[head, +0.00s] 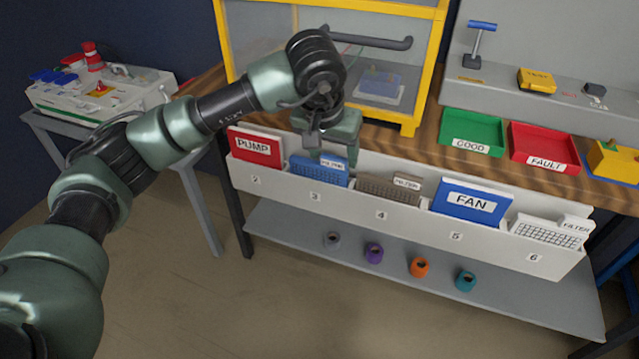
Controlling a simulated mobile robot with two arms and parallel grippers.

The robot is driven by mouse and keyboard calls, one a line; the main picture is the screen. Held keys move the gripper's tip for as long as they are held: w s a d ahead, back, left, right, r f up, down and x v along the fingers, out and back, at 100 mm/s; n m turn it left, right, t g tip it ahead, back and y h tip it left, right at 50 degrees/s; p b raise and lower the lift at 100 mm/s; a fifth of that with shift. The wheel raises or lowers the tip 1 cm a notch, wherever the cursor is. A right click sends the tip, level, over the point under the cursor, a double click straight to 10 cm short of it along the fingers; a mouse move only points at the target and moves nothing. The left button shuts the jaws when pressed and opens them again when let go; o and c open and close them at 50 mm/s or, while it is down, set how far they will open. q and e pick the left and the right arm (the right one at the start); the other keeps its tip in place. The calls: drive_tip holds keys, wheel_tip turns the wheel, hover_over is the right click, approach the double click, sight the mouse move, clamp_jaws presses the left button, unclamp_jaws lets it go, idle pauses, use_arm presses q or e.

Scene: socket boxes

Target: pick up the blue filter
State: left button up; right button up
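The blue filter (318,172) stands in slot 3 of the white rack (290,190) on the front of the workbench. It has a grid face and a white FILTER tab at its upper right. My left gripper (327,150) points down just above and behind this filter, close to its top edge. Its fingertips are small and partly hidden, so I cannot tell whether they are apart or touch the filter. My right gripper is out of view.
The red PUMP box (256,148) is in slot 2, a brown filter (388,188) in slot 4, the blue FAN box (472,201) in slot 5, and a white filter (548,232) in slot 6. A yellow-framed enclosure (408,122) stands behind. Green (472,128) and red (545,144) trays sit right.

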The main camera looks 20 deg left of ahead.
use_arm(q)
drive_tip(key=c, duration=0.9)
drive_tip(key=shift+o, duration=0.2)
drive_tip(key=shift+r, duration=0.5)
wheel_tip(320, 180, up, 19)
drive_tip(key=p, duration=0.3)
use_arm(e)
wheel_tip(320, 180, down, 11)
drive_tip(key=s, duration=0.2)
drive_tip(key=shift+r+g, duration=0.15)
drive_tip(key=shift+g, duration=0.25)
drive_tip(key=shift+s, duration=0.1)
use_arm(q)
drive_tip(key=shift+p, duration=0.45)
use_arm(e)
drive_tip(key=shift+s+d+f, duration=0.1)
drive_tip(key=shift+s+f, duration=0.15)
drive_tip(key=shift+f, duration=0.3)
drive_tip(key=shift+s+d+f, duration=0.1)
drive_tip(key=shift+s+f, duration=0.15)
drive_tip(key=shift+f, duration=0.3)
